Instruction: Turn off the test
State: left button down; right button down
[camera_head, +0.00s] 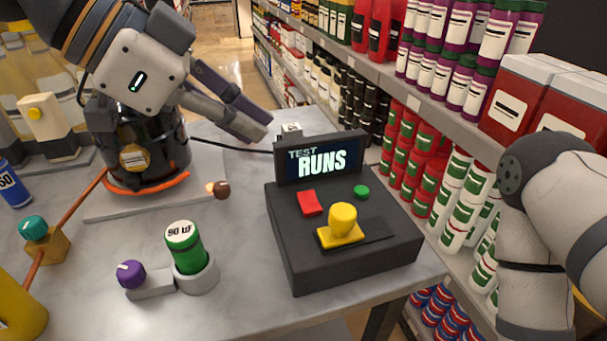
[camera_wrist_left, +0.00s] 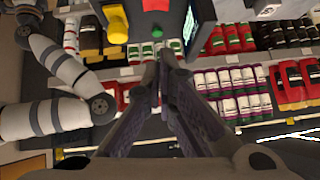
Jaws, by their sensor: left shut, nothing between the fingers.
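A black control box (camera_head: 340,240) stands on the grey table, with a screen (camera_head: 320,157) reading "TEST RUNS". On its top are a red button (camera_head: 309,203), a green button (camera_head: 362,191) and a yellow knob (camera_head: 342,222) on a yellow slider base. My left gripper (camera_head: 256,128) is shut and empty, in the air to the upper left of the screen. In the left wrist view its fingers (camera_wrist_left: 162,75) are together, with the green button (camera_wrist_left: 157,32), the red button (camera_wrist_left: 155,4) and the yellow knob (camera_wrist_left: 117,22) beyond them. My right gripper is out of view.
A black pump (camera_head: 135,140) with an orange ring stands at the left. A green capacitor (camera_head: 187,250) in a grey holder, a purple knob (camera_head: 130,274) and a teal knob (camera_head: 33,228) are in front of it. Stocked shelves (camera_head: 470,80) stand close behind and to the right.

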pick_arm(q)
send_over(303, 202)
jog(key=f, duration=0.7)
jog(key=shift+s+b, duration=0.35)
jog(key=f, duration=0.3)
jog(key=shift+w+d+f, duration=0.1)
jog(key=shift+w+f, duration=0.1)
jog(key=shift+w, duration=0.1)
jog(key=shift+f, duration=0.35)
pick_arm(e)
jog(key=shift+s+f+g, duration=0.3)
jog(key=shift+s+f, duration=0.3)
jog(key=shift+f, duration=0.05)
